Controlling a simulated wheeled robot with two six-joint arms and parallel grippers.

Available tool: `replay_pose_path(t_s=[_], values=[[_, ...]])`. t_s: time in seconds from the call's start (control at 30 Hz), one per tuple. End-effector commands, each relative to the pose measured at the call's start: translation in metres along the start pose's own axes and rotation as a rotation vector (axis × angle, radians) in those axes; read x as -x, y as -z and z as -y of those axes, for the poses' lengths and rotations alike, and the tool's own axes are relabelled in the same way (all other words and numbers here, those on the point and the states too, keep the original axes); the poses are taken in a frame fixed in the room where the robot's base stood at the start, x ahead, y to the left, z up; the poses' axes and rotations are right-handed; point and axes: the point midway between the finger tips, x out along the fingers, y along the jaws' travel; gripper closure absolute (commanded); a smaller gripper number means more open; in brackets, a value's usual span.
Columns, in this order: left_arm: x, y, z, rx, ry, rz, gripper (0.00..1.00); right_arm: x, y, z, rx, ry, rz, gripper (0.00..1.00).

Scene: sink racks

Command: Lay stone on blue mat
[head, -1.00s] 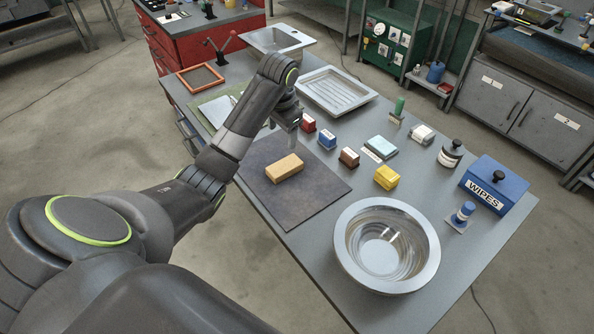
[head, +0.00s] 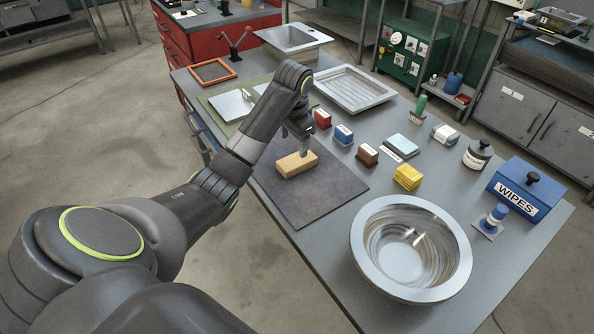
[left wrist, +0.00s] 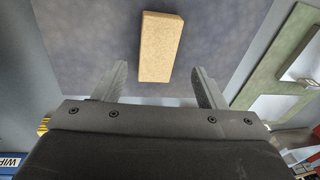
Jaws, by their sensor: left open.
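A tan rectangular block (head: 297,163), which looks like the stone, lies flat on a dark blue-grey mat (head: 310,198), near the mat's back part. In the left wrist view the block (left wrist: 160,45) lies lengthwise, its near end between the two finger lines, on the bluish mat (left wrist: 90,40). My left gripper (head: 304,152) is open and points down at the block's right back end. In the left wrist view its two fingers (left wrist: 161,72) are spread wide with a gap on both sides of the block. Whether the fingertips touch it cannot be told. My right gripper is not in view.
A steel basin (head: 455,281) stands at the front right. Red (head: 322,119), blue (head: 344,134), brown (head: 367,154) and yellow (head: 407,177) blocks line the mat's right. A blue wipes box (head: 545,189) stands at the right. A ribbed steel tray (head: 355,88) and sink are behind.

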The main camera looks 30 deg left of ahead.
Motion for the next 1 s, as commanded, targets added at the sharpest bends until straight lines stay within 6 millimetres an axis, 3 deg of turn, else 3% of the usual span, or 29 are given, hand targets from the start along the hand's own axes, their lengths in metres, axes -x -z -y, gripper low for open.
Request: replay_pose_path(t_s=[0.07, 0.37, 0.7, 1.0], values=[[-0.015, 0.000, -0.001, 0.000, 0.000, 0.001, 0.35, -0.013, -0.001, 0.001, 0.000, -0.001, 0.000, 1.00], [-0.037, 0.001, -0.001, 0.000, -0.002, 0.002, 0.35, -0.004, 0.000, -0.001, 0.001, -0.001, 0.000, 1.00], [-0.079, 0.009, -0.004, -0.001, -0.002, 0.002, 0.35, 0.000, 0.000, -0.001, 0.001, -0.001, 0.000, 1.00], [-0.086, 0.010, -0.004, -0.001, 0.000, 0.000, 0.35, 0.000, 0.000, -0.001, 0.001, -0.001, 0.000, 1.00]])
